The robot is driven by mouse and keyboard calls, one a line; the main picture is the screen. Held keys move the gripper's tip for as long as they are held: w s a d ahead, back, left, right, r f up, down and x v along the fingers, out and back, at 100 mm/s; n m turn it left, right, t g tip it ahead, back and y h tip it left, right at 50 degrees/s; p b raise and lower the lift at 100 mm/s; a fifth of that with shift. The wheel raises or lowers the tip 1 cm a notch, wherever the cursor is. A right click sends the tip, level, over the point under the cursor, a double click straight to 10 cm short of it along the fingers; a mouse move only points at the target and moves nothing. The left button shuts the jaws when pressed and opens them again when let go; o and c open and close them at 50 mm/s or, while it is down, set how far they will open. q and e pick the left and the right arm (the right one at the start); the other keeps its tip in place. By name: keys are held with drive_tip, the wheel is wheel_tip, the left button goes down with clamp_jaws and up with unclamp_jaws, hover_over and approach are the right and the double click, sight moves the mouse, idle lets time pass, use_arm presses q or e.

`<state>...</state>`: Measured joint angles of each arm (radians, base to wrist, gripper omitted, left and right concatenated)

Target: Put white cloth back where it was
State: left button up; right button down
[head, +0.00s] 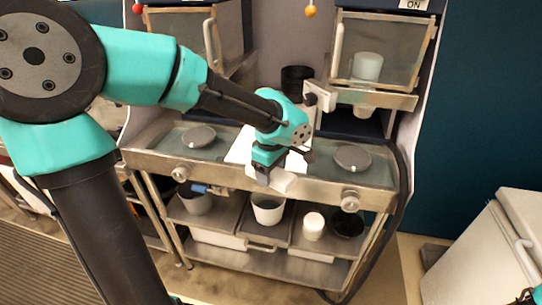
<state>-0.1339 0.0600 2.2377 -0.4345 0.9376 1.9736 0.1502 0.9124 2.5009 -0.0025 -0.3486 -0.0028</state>
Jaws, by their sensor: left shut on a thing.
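My left gripper (272,180) points down at the front edge of the steel counter, in the middle. It is shut on a small white piece (284,182), which looks like the white cloth, at its fingertips. A flat white sheet (239,151) lies on the counter behind the gripper and is partly hidden by my left wrist. I cannot tell whether the sheet and the held piece are one thing. A bit of my right arm shows at the bottom right corner; its gripper is out of view.
Round grey discs lie on the counter (135,158) at left (199,137) and right (353,158). A frosted cup (367,67) stands on the right machine. The shelf below holds a white pot (268,210), a white jar (313,226) and a black bowl (347,224). A white bin (470,255) stands right.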

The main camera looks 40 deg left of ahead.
use_arm(q)
drive_tip(key=w+a, duration=0.3)
drive_tip(key=w, duration=0.1)
drive_tip(key=w+a+f, duration=0.1)
drive_tip(key=w+a, duration=0.2)
drive_tip(key=w, duration=0.1)
drive_tip(key=w+a, duration=0.3)
drive_tip(key=w, duration=0.2)
drive_tip(key=shift+a+f, duration=0.25)
drive_tip(key=shift+a, duration=0.05)
drive_tip(key=shift+f, duration=0.1)
drive_tip(key=shift+s+f, duration=0.1)
drive_tip(key=shift+f, duration=1.6)
drive_tip(key=o, duration=0.4)
drive_tip(key=shift+f, duration=0.1)
drive_tip(key=o, duration=0.5)
